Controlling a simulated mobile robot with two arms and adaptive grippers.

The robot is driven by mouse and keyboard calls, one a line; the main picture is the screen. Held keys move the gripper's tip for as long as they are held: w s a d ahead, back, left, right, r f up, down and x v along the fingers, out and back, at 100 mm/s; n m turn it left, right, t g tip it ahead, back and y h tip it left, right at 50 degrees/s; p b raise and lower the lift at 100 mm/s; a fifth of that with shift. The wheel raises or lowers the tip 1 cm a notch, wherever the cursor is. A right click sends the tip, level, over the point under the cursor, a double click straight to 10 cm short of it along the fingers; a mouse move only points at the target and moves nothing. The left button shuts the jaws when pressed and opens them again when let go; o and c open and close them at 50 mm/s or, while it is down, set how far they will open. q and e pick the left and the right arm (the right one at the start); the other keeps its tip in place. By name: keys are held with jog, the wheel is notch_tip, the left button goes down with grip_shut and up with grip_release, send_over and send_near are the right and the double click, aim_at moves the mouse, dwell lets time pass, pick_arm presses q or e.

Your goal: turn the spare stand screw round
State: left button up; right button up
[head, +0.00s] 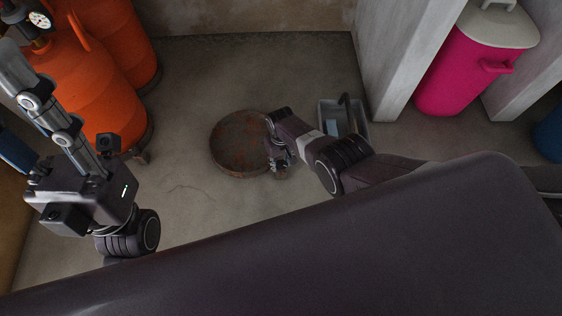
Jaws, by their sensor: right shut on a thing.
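A round, rust-brown metal stand (238,142) with a raised rim sits on the concrete floor in the middle of the head view. My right gripper (279,158) is at the stand's right rim and is shut on a small part there. This looks like the spare stand screw, but the fingers hide most of it and its shape is too small to make out. My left gripper (22,78) is raised at the left, well away from the stand. Its silver finger points to the upper left, and I cannot tell how far it is open.
Orange gas cylinders (92,88), one with a gauge (41,20), stand at the upper left. A grey tray (357,122) lies behind my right arm. A pink bin (462,70) stands between concrete piers (405,55). Floor left of the stand is clear.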

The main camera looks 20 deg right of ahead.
aim_at(281, 164)
jog(key=shift+n, duration=0.8)
jog(key=o, duration=1.2)
jog(key=shift+c, duration=0.2)
jog(key=shift+r, duration=0.5)
notch_tip(281, 164, up, 11)
